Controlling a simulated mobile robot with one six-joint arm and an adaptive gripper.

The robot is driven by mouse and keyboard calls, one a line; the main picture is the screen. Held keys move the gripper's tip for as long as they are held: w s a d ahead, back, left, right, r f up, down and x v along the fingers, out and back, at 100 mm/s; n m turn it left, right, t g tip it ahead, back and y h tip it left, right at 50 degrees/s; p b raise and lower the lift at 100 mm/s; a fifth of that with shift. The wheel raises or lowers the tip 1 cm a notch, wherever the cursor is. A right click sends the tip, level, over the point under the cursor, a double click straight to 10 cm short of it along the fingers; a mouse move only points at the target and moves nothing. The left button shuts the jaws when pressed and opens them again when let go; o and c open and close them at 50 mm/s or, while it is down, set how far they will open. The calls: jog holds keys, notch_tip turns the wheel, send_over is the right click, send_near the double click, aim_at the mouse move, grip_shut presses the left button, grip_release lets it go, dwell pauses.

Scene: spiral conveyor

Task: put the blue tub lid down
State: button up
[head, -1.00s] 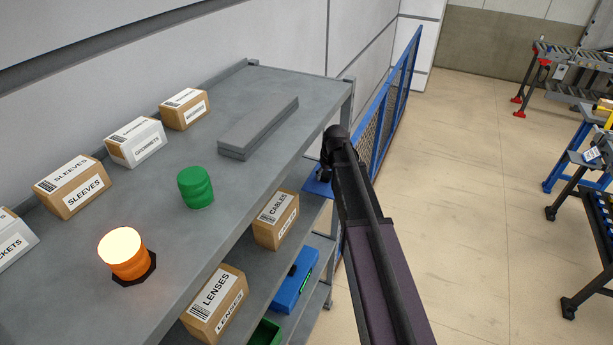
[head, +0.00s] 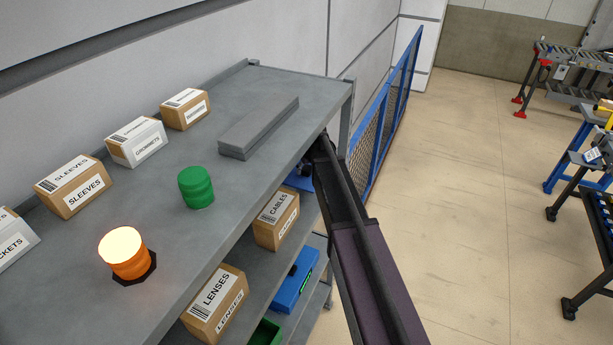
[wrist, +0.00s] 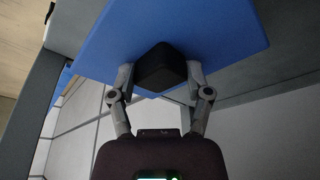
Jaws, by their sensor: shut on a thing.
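The blue tub lid (wrist: 215,30) is a flat blue plate with a black block-shaped knob (wrist: 161,68). My gripper (wrist: 161,78) is shut on that knob, one finger on each side. In the head view a small part of the lid (head: 298,181) shows beside my arm, under the right end of the rack's top shelf and beyond the cables box. My arm and the top shelf hide most of it. I cannot tell whether the lid touches the shelf below.
The grey rack's top shelf (head: 255,185) overhangs the lid. A cables box (head: 276,219) and a lenses box (head: 214,304) stand on the shelf below. A blue case (head: 295,285) sits lower.

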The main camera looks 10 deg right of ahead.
aim_at(306, 176)
jog(key=shift+w+a+f+b, duration=0.2)
jog(key=shift+a+f+b, duration=0.05)
jog(key=shift+f+b, duration=1.5)
jog(key=shift+f, duration=0.05)
jog(key=shift+f, duration=0.15)
jog(key=o, duration=1.3)
jog(key=shift+r, duration=0.2)
jog(key=p+v, duration=0.3)
jog(key=shift+s+r, duration=0.1)
jog(key=shift+r, duration=0.05)
jog(key=s+d, duration=0.1)
jog(key=s, duration=0.6)
jog(key=s+d, duration=0.1)
jog(key=s, duration=0.3)
jog(key=shift+s+d, duration=0.3)
jog(key=shift+s, duration=0.05)
